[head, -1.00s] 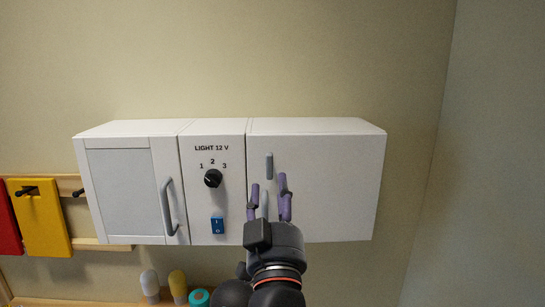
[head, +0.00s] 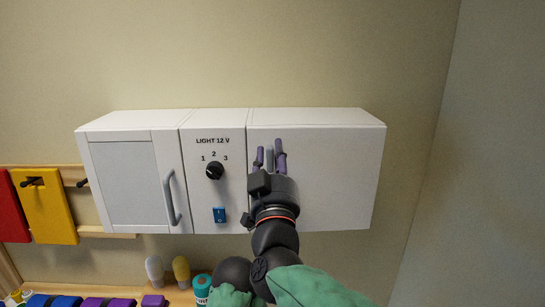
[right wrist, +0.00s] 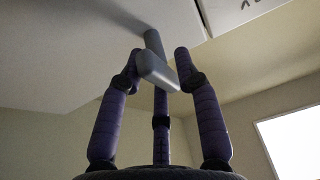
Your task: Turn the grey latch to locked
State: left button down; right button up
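The grey latch (head: 269,160) is a small handle on the plain white door (head: 330,180) at the right of the wall cabinet. In the head view it looks upright, partly covered by my fingers. In the right wrist view the latch (right wrist: 157,72) shows as a round post from the door with a bar at its end. My right gripper (head: 269,154) has its purple fingers apart on either side of the latch; in the right wrist view the gripper (right wrist: 158,68) is open around the bar. I cannot tell whether any finger touches it. My left gripper is not in view.
Left of the door are a black knob (head: 215,171), a blue switch (head: 219,215) and a framed door with a grey handle (head: 172,198). Yellow (head: 47,207) and red panels hang at the left. The wall at right is clear.

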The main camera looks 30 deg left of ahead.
grip_shut()
jog(key=shift+m, duration=0.3)
jog(key=m+t+h+b, duration=0.1)
jog(key=m+h+b, duration=0.1)
jog(key=m, duration=0.1)
jog(key=shift+f+m, duration=0.15)
jog(key=shift+m, duration=0.25)
jog(key=m+h, duration=0.1)
jog(key=m, duration=0.1)
jog(key=shift+m, duration=0.3)
jog(key=m+h, duration=0.2)
jog(key=m, duration=0.1)
jog(key=shift+m, duration=0.4)
jog(key=m+h, duration=0.1)
jog(key=m, duration=0.1)
jog(key=m+h, duration=0.1)
jog(key=m, duration=0.2)
jog(key=shift+d+g, duration=0.1)
jog(key=shift+g, duration=0.2)
jog(key=m+g+h+p, duration=0.1)
jog(key=m, duration=0.2)
jog(key=m+p, duration=0.1)
jog(key=m, duration=0.2)
jog(key=shift+f+g+h, duration=0.15)
jog(key=shift+g+h, duration=0.25)
jog(key=shift+m+p, duration=0.3)
jog(key=shift+m, duration=0.1)
